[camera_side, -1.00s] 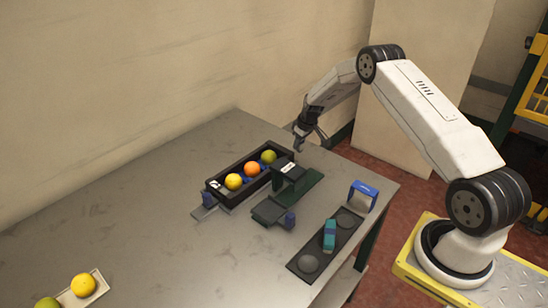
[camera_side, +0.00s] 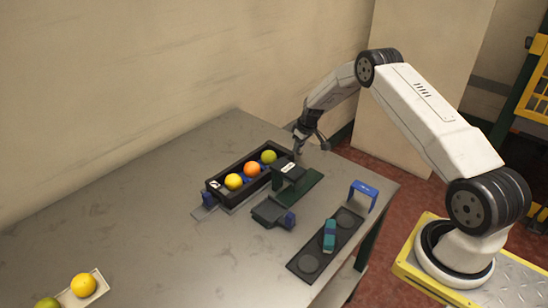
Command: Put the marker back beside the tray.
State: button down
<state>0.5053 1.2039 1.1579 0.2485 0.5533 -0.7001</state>
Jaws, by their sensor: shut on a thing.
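The dark tray (camera_side: 217,197) stands at the back of the grey table and holds a yellow, an orange and a green fruit in a row. My gripper (camera_side: 299,151) is above the table's far right part, just behind and right of the dark block at the tray's right end. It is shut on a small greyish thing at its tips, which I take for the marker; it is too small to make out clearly. Whether its lower end touches anything cannot be told.
A dark stand with a labelled block (camera_side: 288,168) is close to my gripper. A dark plate (camera_side: 302,262) with round pads and a teal block (camera_side: 329,236) lies in front, near a blue bracket (camera_side: 364,190). The table's left middle is clear.

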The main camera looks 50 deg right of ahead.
jog(key=shift+f, duration=0.6)
dwell(0.7)
grip_release()
dwell(0.5)
jog(key=shift+r, duration=0.2)
jog(key=shift+r, duration=3.85)
